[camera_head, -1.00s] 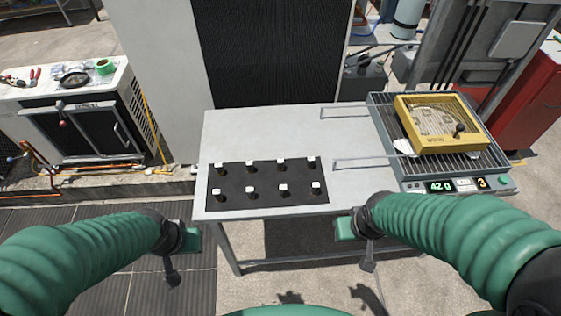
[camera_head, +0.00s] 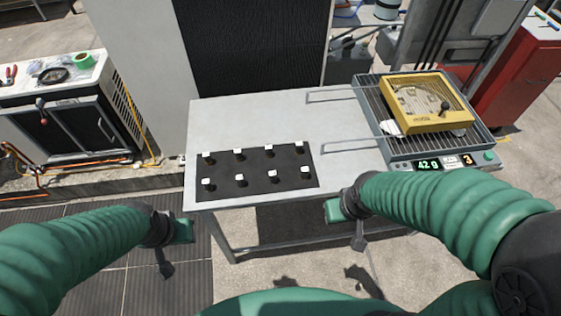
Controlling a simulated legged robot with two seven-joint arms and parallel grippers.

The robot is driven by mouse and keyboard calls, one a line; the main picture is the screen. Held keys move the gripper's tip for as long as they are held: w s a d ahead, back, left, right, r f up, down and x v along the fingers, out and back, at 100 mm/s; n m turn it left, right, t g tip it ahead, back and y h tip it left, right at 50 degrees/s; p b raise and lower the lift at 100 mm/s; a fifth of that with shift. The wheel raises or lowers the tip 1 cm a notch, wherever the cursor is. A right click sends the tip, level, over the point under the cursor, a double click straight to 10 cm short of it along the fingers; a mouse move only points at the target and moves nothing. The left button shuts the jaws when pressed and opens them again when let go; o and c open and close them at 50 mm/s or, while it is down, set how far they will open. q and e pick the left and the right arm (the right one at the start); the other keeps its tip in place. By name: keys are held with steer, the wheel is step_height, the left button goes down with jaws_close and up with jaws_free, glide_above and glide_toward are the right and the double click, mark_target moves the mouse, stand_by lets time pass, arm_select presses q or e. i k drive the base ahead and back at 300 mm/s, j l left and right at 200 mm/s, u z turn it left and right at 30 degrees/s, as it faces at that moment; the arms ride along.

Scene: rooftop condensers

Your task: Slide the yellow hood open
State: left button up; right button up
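The yellow hood (camera_head: 401,119) is a boxy frame with a clear top and a dark knob (camera_head: 445,105). It sits over the wire rack of a grey scale-like unit (camera_head: 399,155) at the right end of the table. What lies under the hood is hard to make out. My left gripper (camera_head: 180,230) hangs in front of the table's left front corner, away from the hood. My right gripper (camera_head: 336,210) is at the table's front edge, left of and nearer than the unit. Neither gripper touches the hood. Their finger gaps cannot be made out.
The grey table (camera_head: 240,115) carries a black mat (camera_head: 255,178) with several white-topped pegs. Two thin metal rails (camera_head: 335,149) run left from the unit. A red cabinet (camera_head: 510,85) stands behind at right; the table's back left is clear.

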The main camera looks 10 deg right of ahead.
mark_target(442, 121)
steer(key=z, duration=1.35)
steer(key=i+l+u, duration=0.15)
